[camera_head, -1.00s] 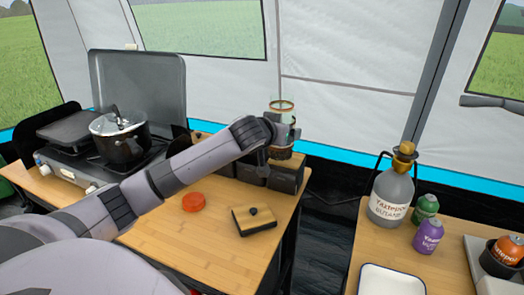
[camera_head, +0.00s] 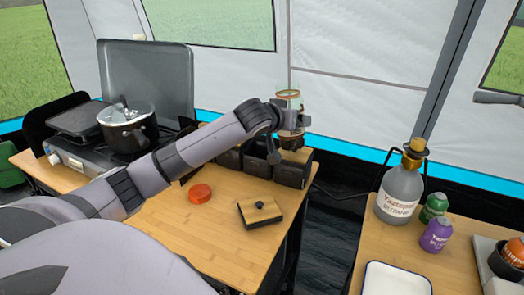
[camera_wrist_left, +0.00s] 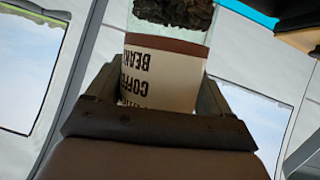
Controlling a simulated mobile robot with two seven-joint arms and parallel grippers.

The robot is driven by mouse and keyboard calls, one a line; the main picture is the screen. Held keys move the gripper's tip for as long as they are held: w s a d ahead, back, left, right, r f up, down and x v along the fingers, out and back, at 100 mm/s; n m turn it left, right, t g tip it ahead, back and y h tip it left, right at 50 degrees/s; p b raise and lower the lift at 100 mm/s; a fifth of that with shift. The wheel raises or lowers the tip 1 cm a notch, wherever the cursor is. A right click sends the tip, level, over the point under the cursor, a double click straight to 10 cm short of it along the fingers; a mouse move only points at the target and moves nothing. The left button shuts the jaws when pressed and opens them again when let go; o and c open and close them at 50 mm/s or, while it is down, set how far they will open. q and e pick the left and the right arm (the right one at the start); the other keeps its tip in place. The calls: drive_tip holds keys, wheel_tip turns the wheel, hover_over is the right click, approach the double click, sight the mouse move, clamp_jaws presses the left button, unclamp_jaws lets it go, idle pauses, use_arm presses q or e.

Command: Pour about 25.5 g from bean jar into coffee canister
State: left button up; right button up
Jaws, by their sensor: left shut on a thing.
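The bean jar (camera_head: 289,97) is clear glass with a pale label, with dark beans toward its lower end. My left gripper (camera_head: 290,121) is shut around it, holding it above the row of dark boxes. In the left wrist view the jar (camera_wrist_left: 165,75) shows its "COFFEE BEANS" label upside down between the fingers (camera_wrist_left: 160,108), with dark beans (camera_wrist_left: 175,14) at the picture's top. The rightmost dark box (camera_head: 292,170) stands under the jar; I cannot tell for sure that it is the coffee canister. Its inside is mostly hidden. My right gripper is out of view.
A pot (camera_head: 128,127) stands on the stove at left. The right table holds a butane bottle (camera_head: 400,190), small canisters and a white tray (camera_head: 396,279).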

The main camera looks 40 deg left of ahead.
use_arm(q)
drive_tip(key=shift+a+r+n+h, duration=0.1)
drive_tip(key=shift+a+n+h, duration=0.1)
drive_tip(key=shift+n+h, duration=0.35)
drive_tip(key=shift+a+r+n+h, duration=0.1)
drive_tip(key=shift+a+n+h, duration=0.1)
drive_tip(key=shift+n+h, duration=0.35)
drive_tip(key=shift+a+f+n, duration=0.15)
drive_tip(key=shift+a+n, duration=0.1)
drive_tip(key=shift+n, duration=0.25)
drive_tip(key=shift+d+f+n+h, duration=0.15)
drive_tip(key=shift+f+n+h, duration=0.45)
drive_tip(key=shift+f+h, duration=0.3)
drive_tip(key=shift+d+f+n+h, duration=0.5)
drive_tip(key=shift+n+h, duration=0.3)
drive_tip(key=shift+n, duration=0.2)
drive_tip(key=shift+f+n+t+h, duration=0.1)
drive_tip(key=shift+n+t+h, duration=0.2)
drive_tip(key=shift+n+h, duration=0.35)
drive_tip(key=shift+f+b, duration=0.15)
drive_tip(key=shift+b, duration=0.15)
drive_tip(key=shift+n+h+b, duration=0.35)
drive_tip(key=shift+n+b, duration=0.2)
drive_tip(key=shift+n, duration=0.1)
drive_tip(key=shift+a+f+n+t+h+b, duration=0.1)
drive_tip(key=shift+a+n+t+h+b, duration=0.25)
drive_tip(key=shift+n+b, duration=0.35)
drive_tip(key=shift+a+n+t+h+b, duration=0.25)
drive_tip(key=shift+n+h+b, duration=0.2)
drive_tip(key=shift+n+b, duration=0.2)
